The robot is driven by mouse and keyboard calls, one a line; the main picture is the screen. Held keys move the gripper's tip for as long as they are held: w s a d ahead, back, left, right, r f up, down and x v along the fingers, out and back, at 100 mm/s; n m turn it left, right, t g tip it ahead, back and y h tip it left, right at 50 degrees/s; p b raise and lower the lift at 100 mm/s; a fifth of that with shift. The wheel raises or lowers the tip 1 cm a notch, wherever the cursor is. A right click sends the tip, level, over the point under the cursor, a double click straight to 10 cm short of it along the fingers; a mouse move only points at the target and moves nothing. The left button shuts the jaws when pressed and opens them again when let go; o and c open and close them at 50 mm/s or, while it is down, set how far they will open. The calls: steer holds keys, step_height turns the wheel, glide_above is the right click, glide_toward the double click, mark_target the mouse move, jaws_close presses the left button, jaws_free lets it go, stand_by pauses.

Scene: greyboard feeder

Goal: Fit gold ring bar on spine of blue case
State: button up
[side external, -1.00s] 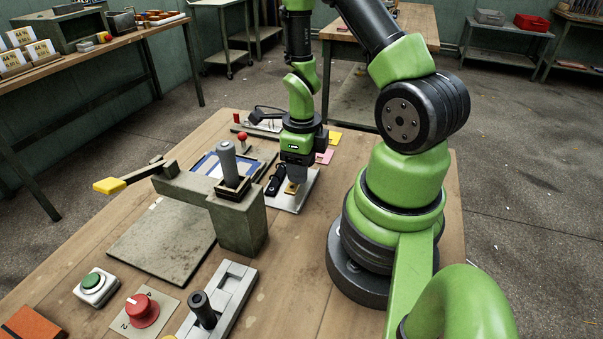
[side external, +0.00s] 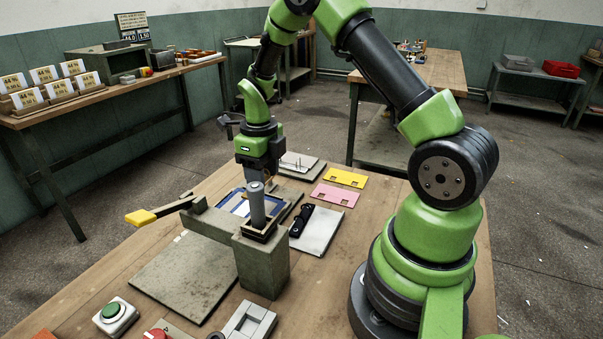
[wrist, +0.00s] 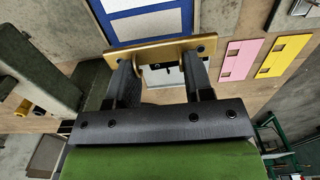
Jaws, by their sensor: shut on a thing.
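The gold ring bar (wrist: 165,52) is held across my gripper (wrist: 158,66) in the wrist view, with a dark hole near each end. My gripper is shut on it. The blue case (wrist: 147,44) shows just beyond the bar, with white panels and a blue border; the bar overlaps its near edge in this view. I cannot tell whether they touch. In the side view, my gripper (side external: 262,176) is above the blue case (side external: 238,206), behind the grey post with its upright handle. The bar is mostly hidden there.
The grey post (side external: 262,265) and its upright handle (side external: 257,205) stand close in front of my gripper. A yellow-tipped lever (side external: 140,217) sticks out left. A white tray (side external: 322,232) holds a black bar (side external: 301,221). Pink (side external: 335,194) and yellow (side external: 345,178) cards lie behind it.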

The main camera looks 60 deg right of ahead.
mark_target(247, 210)
steer(key=w, duration=0.1)
steer(key=w+a, duration=0.1)
steer(key=w, duration=0.1)
steer(key=shift+a+f, duration=0.25)
steer(key=shift+w+a+f, duration=0.15)
steer(key=shift+w+f, duration=0.05)
steer(key=shift+w, duration=0.15)
steer(key=shift+f, duration=2.05)
steer(key=shift+f, duration=0.6)
stand_by(0.4)
steer(key=o, duration=1)
